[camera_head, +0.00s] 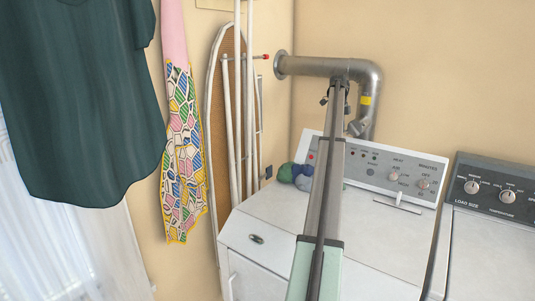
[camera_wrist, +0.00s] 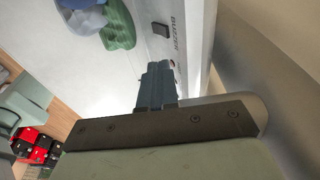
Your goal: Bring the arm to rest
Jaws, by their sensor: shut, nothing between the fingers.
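My gripper (camera_wrist: 156,72) shows in the wrist view as dark blue-grey fingers held together, with nothing between them. It points toward the white machine's control panel, near the buzzer lettering. In the head view my arm rises through the middle of the picture and covers part of the white machine; I cannot make out the fingers clearly there.
A metal pipe (camera_head: 318,66) runs behind my arm. A second machine (camera_head: 490,240) stands at right. An ironing board (camera_head: 213,100) and hanging clothes (camera_head: 85,100) are at left.

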